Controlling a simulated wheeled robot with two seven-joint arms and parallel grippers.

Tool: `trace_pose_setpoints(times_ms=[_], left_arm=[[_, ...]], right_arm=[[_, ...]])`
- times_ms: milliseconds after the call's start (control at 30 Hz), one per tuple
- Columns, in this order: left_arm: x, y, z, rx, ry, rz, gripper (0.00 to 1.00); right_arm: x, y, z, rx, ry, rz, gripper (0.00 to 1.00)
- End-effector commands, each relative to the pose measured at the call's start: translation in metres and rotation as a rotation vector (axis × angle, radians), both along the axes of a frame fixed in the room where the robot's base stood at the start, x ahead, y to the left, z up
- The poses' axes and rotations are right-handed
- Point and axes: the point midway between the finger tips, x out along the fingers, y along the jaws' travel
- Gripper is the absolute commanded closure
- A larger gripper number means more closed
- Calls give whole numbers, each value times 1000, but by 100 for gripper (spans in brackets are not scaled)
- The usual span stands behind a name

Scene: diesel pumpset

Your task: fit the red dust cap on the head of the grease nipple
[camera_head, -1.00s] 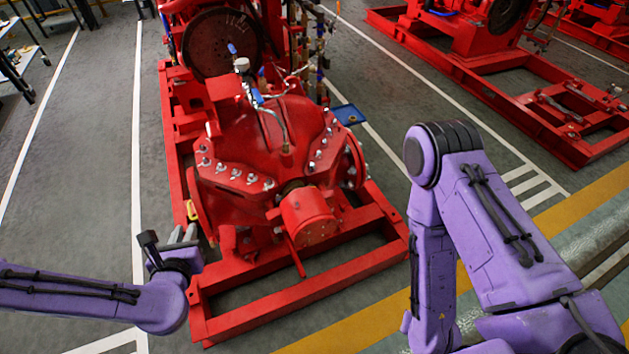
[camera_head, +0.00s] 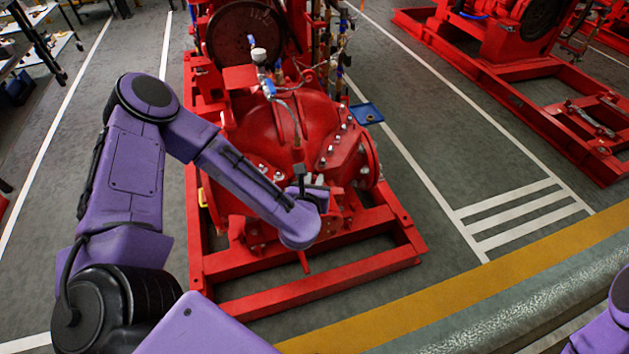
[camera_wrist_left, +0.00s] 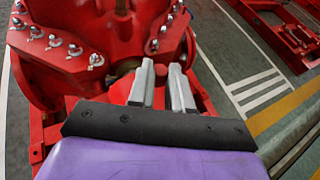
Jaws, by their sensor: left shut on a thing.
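My left gripper (camera_head: 314,184) is in front of the near end of the red pump (camera_head: 262,128). In the left wrist view its two grey fingers (camera_wrist_left: 163,76) point toward the pump's shaft end, with a narrow gap between them. I cannot make out the grease nipple; my left arm and gripper cover part of the pump's near end. My right gripper is out of view.
The red base frame (camera_head: 320,279) runs around the pump. A gauge (camera_head: 259,55) with thin pipes rises above the casing, and bolts line its flanges. A blue tray (camera_head: 366,114) sits to the right. A grey rail (camera_head: 520,315) crosses the lower right; open floor lies beyond.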

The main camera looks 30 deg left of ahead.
Motion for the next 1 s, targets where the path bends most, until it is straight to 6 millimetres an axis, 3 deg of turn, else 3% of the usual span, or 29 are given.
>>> trace_pose_setpoints(times_ms=[100, 200, 633, 1000], left_arm=[[6, 29, -16, 0, 5, 145, 100], [8, 37, -17, 0, 6, 190, 100], [2, 38, -15, 1, 6, 100, 100], [3, 35, -61, 2, 4, 85, 100]], right_arm=[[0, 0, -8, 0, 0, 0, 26], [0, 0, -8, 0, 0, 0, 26], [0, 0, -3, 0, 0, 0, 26], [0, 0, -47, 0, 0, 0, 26]])
